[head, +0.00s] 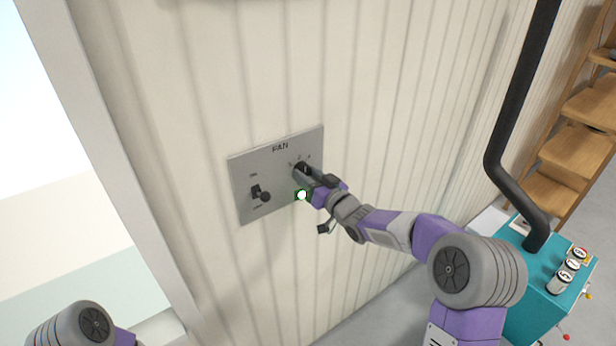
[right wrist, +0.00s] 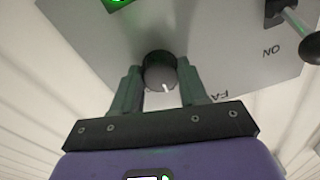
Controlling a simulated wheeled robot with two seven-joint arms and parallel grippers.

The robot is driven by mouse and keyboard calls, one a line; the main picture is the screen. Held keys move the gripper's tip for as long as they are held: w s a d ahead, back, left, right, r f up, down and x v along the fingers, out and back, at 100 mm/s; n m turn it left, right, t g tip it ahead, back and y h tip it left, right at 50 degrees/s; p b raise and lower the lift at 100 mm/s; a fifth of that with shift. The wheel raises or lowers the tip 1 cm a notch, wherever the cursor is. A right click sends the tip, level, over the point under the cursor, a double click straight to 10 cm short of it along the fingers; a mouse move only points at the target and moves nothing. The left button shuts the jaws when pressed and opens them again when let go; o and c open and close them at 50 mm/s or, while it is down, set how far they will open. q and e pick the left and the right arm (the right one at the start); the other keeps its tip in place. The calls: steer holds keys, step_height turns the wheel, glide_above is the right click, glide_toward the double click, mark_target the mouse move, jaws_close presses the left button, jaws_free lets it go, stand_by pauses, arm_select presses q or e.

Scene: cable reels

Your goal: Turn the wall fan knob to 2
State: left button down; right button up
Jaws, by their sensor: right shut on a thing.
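The grey fan panel (head: 250,170) is fixed to the ribbed wall and carries a round dark fan knob (head: 299,167) on its right side. My right gripper (head: 305,176) is at the knob, shut on it. In the right wrist view the knob (right wrist: 159,70) sits between the two fingers of the gripper (right wrist: 160,75). A white pointer mark on the knob faces the gripper's palm, towards the FAN lettering, which appears upside down there. The numbers around the knob are too small or hidden to read. My left gripper is out of view.
A toggle switch (head: 260,193) stands out on the panel's left side. A green-lit indicator (head: 302,195) is just below the knob. A teal box (head: 545,290) with a black pipe (head: 510,130) and wooden shelves (head: 575,150) stand at the right.

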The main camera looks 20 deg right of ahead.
steer(key=o, duration=1.1)
steer(key=shift+c, duration=0.2)
steer(key=shift+s, duration=0.1)
steer(key=b+v, duration=0.1)
steer(key=v, duration=0.6)
steer(key=shift+s, duration=0.2)
steer(key=shift+d+f, duration=0.1)
